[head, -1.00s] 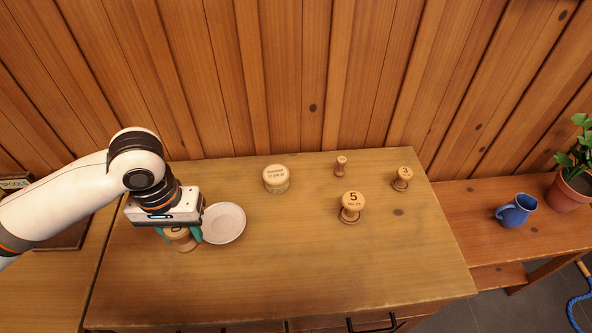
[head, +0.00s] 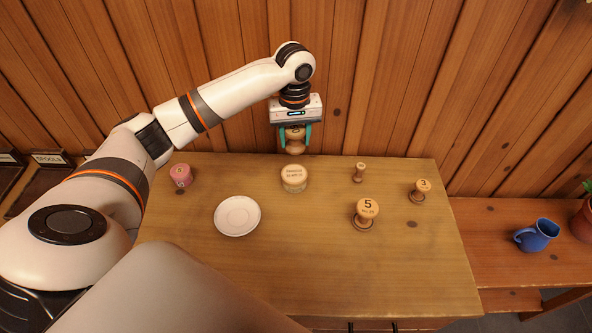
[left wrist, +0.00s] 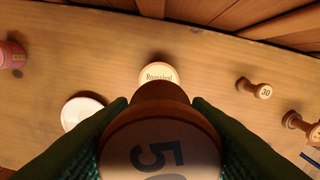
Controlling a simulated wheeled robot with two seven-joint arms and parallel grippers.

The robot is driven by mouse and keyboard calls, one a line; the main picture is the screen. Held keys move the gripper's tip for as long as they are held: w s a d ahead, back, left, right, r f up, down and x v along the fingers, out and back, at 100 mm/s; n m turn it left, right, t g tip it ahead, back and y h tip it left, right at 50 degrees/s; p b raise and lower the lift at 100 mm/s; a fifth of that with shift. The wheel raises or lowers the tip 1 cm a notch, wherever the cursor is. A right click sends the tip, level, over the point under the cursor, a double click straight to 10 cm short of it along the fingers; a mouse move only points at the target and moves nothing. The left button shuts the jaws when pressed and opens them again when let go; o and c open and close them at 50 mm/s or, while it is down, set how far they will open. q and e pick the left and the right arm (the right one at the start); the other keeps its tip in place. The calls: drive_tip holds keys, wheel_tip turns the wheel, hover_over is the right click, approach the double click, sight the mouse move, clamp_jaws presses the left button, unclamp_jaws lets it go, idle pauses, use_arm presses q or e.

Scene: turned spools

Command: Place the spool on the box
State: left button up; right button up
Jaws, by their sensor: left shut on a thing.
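My left gripper (head: 294,138) is shut on a wooden spool (head: 295,148), which hangs upright between the teal fingers. In the left wrist view the spool's large round top (left wrist: 160,150) fills the lower middle and shows a dark number, partly cut off. The round, pale-lidded box (head: 294,179) stands on the table just below the held spool in the head view, with a visible gap between them. In the left wrist view the box (left wrist: 158,74) shows just beyond the spool, its near part hidden. My right gripper is not in view.
A white plate (head: 237,216) lies left of the box, and a pink round thing (head: 181,175) stands farther left. A small spool (head: 359,172), a spool marked 5 (head: 366,213) and another spool (head: 420,190) stand to the right. The table's front middle is clear.

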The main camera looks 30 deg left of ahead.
use_arm(q)
hover_over(294, 172)
wheel_tip(294, 172, down, 5)
drive_tip(key=shift+r, duration=0.1)
drive_tip(key=shift+f+p, duration=0.55)
drive_tip(key=shift+f, duration=2)
drive_tip(key=shift+s, duration=0.1)
drive_tip(key=o, duration=1)
drive_tip(key=shift+f, duration=0.1)
wheel_tip(294, 172, up, 12)
drive_tip(key=shift+r+b, duration=0.15)
drive_tip(key=shift+b, duration=0.35)
drive_tip(key=shift+d, duration=0.1)
